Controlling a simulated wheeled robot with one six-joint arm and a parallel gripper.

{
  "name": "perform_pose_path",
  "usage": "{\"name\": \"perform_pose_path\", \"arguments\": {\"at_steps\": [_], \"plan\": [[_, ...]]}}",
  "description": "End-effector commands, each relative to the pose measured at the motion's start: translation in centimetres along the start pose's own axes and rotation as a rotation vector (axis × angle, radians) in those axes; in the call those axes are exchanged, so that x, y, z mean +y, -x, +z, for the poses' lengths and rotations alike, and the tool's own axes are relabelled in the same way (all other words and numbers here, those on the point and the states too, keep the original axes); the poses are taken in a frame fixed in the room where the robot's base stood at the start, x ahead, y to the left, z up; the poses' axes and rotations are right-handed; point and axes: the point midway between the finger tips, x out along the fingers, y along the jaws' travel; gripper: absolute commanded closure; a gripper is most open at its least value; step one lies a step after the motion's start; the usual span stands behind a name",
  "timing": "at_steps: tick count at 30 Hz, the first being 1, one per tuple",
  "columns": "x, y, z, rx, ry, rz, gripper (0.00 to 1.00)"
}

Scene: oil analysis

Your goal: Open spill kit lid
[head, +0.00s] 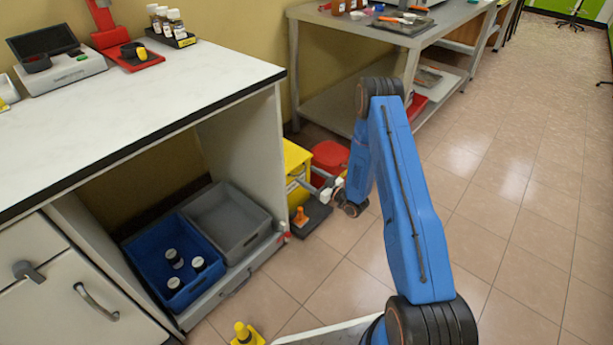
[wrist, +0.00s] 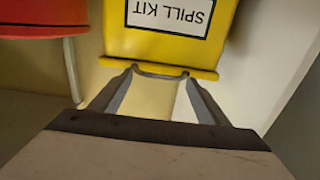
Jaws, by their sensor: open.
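The yellow spill kit (head: 296,158) stands on the floor beside the workbench's right end, partly hidden behind that end panel. Its label reads SPILL KIT upside down in the wrist view, where the kit (wrist: 120,42) fills the top middle. A dark curved handle (wrist: 160,74) shows at its yellow lip. My gripper (wrist: 158,80) is open, its two fingertips close to the lip, one on each side of the handle. I cannot tell whether they touch it. In the head view my gripper (head: 308,182) is low, right in front of the kit. The lid looks shut.
A red bin (head: 330,155) stands just behind and right of the kit. A small orange cone (head: 300,216) is on a dark base before it. Blue (head: 152,248) and grey (head: 232,222) crates sit under the white bench. A yellow cone (head: 243,334) is nearer; floor at right is clear.

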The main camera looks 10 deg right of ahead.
Motion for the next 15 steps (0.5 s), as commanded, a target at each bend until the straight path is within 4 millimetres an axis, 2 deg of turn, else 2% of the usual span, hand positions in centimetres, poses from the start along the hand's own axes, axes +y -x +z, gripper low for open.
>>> {"name": "perform_pose_path", "arguments": {"at_steps": [6, 14, 15], "plan": [[-0.06, -1.27, 0.01, 0.000, 0.000, 0.000, 0.31], [-0.03, -1.35, 0.00, 0.000, 0.000, 0.000, 0.31], [-0.03, -1.35, 0.00, 0.000, 0.000, 0.000, 0.36]]}}
